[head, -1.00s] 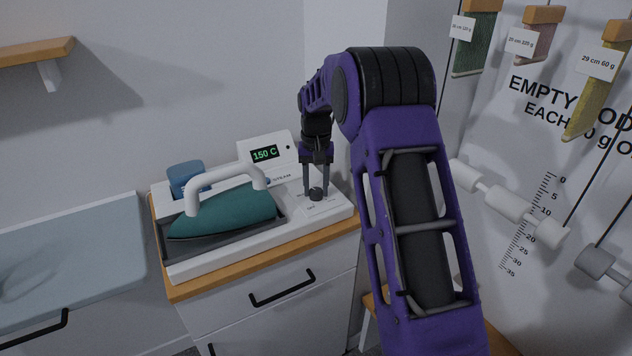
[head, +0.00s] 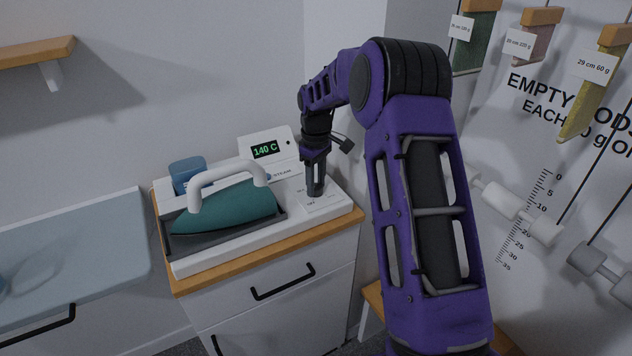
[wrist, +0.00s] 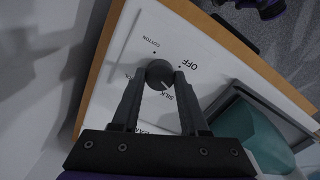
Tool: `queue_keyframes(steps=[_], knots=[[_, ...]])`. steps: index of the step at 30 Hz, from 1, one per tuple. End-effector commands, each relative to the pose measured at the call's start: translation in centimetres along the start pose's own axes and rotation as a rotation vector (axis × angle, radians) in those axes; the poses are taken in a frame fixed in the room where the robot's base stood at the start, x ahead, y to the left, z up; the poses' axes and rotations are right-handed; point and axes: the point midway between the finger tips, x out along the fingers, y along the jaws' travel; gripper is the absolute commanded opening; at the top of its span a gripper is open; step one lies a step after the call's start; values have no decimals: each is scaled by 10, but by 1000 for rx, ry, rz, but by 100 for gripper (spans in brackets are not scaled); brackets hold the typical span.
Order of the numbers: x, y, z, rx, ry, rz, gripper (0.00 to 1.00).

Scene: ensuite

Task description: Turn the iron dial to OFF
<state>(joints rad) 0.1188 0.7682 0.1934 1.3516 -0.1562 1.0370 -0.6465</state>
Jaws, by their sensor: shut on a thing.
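The iron dial (wrist: 158,71) is a round dark knob on a white panel, seen in the wrist view between the two fingertips of my gripper (wrist: 158,78). The fingers are shut on it. A pale mark on the knob points toward the SILK label; the OFF label (wrist: 188,63) is beside the right fingertip. In the head view my gripper (head: 315,190) reaches down to the panel and its fingers hide the dial. The display (head: 265,150) behind it reads 140 C in green.
The teal iron (head: 225,215) with a white handle rests in its grey tray left of the dial. A blue tank (head: 187,175) stands behind it. The station sits on a white drawer cabinet (head: 270,290) with a wooden top. A wall is close on the right.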

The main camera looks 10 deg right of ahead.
Motion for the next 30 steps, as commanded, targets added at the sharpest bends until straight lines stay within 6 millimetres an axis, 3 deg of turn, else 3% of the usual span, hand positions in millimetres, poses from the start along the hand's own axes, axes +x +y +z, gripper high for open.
queue_keyframes(steps=[30], knots=[[-1,1,-1,-929,3,3,0]])
